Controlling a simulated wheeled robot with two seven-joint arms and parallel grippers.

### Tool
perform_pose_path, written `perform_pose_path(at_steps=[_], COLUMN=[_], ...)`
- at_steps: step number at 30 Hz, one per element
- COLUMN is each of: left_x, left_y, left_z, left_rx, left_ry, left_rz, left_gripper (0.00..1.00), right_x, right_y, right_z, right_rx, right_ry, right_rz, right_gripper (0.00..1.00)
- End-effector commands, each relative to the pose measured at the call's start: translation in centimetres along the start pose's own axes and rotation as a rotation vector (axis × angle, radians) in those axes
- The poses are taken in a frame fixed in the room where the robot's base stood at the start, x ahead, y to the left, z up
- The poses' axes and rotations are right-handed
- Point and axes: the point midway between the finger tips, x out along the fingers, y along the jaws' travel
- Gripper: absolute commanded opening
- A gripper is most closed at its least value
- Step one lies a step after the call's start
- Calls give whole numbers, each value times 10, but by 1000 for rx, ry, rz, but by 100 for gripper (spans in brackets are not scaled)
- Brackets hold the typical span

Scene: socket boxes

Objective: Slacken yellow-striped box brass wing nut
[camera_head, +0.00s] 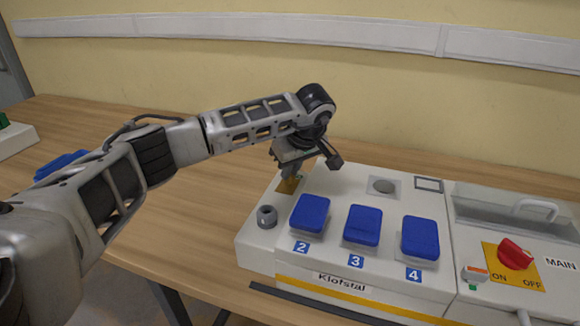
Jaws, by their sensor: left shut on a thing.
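The yellow-striped box (330,270) is white, with a yellow stripe along its lower front and a "Klotstal" label. A small brass-coloured part (288,185), which looks like the wing nut's place, shows at the back left of its top. My left gripper (295,172) points down over that spot and is shut on the brass wing nut. The nut itself is mostly hidden by the fingers. My right gripper is not in view.
Three blue socket lids, numbered 2 (310,214), 3 (362,226) and 4 (420,237), stand in front of the gripper. A grey knob (267,216) is at left. The MAIN box with a red switch (515,253) adjoins at right.

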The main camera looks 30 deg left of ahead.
Motion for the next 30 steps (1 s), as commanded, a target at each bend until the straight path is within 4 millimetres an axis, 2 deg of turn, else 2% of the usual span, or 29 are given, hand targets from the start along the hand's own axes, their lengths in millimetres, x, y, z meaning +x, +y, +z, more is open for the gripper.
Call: perform_pose_path(at_steps=[15,30], left_x=[-2,-1], left_y=[4,4], left_z=[-3,-4], left_rx=[-424,-607], left_ry=[4,3], left_rz=[-170,-245], left_gripper=[0,0], right_x=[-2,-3], right_y=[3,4], right_z=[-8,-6], right_rx=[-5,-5], right_ry=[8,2], right_rz=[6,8], right_gripper=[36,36])
